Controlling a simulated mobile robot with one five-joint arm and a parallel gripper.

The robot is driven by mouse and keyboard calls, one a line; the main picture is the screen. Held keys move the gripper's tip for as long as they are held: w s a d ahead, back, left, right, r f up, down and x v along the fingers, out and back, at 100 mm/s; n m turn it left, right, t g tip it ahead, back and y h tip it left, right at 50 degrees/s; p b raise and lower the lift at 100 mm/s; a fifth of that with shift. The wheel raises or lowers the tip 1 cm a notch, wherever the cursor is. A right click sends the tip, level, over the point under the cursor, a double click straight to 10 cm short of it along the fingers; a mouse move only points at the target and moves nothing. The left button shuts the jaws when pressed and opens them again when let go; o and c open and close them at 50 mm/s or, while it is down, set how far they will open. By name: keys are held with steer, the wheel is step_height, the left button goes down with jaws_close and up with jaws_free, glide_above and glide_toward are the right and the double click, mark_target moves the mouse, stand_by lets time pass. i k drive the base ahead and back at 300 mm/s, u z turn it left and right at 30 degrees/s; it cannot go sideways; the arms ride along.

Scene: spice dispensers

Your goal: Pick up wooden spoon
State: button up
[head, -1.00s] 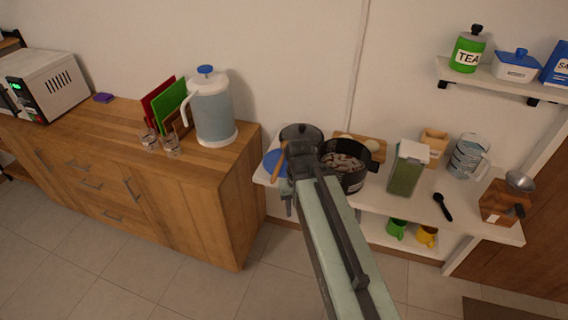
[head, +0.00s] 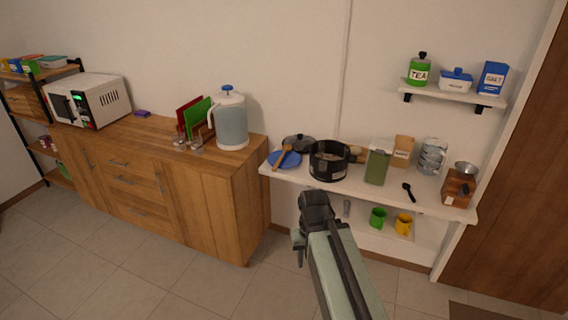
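The wooden spoon (head: 281,157) is a brown utensil that lies across a blue plate (head: 291,163) at the left end of the white shelf table. My gripper (head: 302,243) is at the end of my pale green arm, in front of and below the table edge, apart from the spoon. Its fingers are small and dark and seen from behind, so I cannot tell whether they are open or shut. Nothing shows in it.
A black pot (head: 328,165) stands right of the plate, with a dark lid (head: 298,143) behind the plate. A green-filled container (head: 378,166) and a black spoon (head: 409,193) are further right. A wooden cabinet (head: 215,200) stands to the left. The floor in front is clear.

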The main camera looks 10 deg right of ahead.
mark_target(286, 148)
steer(key=u, duration=0.25)
steer(key=i, duration=1)
steer(key=u, duration=1.05)
steer(key=i, duration=0.7)
steer(key=u, duration=0.5)
steer(key=k, duration=0.8)
steer(key=u, duration=0.2)
steer(key=i, duration=0.8)
steer(key=z, duration=0.25)
steer(key=k, duration=0.75)
steer(key=u, duration=0.2)
steer(key=i, duration=0.75)
